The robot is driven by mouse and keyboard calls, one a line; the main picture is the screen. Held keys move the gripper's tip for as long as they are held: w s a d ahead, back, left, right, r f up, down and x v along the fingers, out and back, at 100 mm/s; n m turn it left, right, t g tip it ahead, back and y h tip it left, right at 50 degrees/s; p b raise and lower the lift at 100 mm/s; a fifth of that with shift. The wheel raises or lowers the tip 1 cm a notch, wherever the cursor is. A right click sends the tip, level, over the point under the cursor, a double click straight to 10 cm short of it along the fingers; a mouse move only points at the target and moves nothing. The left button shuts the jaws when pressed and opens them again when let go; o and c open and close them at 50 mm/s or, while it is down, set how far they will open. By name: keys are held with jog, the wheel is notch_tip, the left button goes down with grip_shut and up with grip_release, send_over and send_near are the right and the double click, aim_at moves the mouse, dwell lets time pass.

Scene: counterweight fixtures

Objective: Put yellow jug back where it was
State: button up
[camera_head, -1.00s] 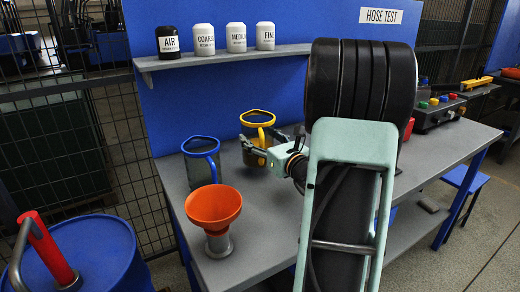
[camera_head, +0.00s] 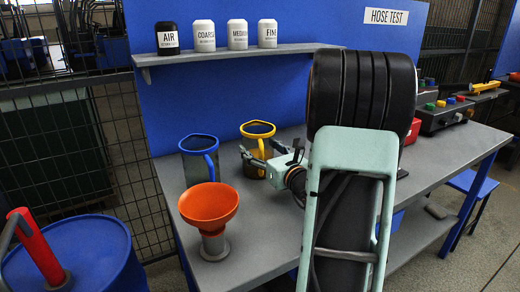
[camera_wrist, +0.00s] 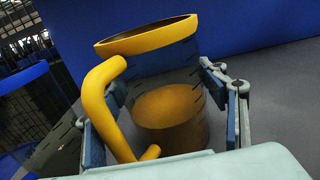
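The yellow jug (camera_head: 257,129), a see-through dark body with a yellow rim and handle, stands upright on the grey bench, right of the blue jug. In the wrist view the yellow jug (camera_wrist: 155,65) fills the middle, with something amber in its lower part and its handle toward the left. My gripper (camera_head: 264,158) is in front of it, with its fingers spread. In the wrist view my gripper (camera_wrist: 163,115) has one finger on either side of the jug. The fingers look open, with a narrow gap at the right. The jug's base is partly hidden.
The blue jug (camera_head: 200,158) stands to the left, and an orange funnel (camera_head: 208,203) stands in front of it. A shelf (camera_head: 230,57) with labelled canisters runs above. Bare bench (camera_head: 262,225) lies right of the funnel. A blue drum (camera_head: 85,255) stands at the lower left.

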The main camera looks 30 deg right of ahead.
jog(key=o, duration=0.3)
jog(key=shift+s+r, duration=0.1)
jog(key=shift+r, duration=0.1)
jog(key=s, duration=0.4)
jog(key=s+p, duration=0.1)
jog(key=s, duration=0.7)
jog(key=shift+a+f, duration=0.1)
jog(key=shift+a, duration=0.25)
jog(key=shift+w, duration=0.1)
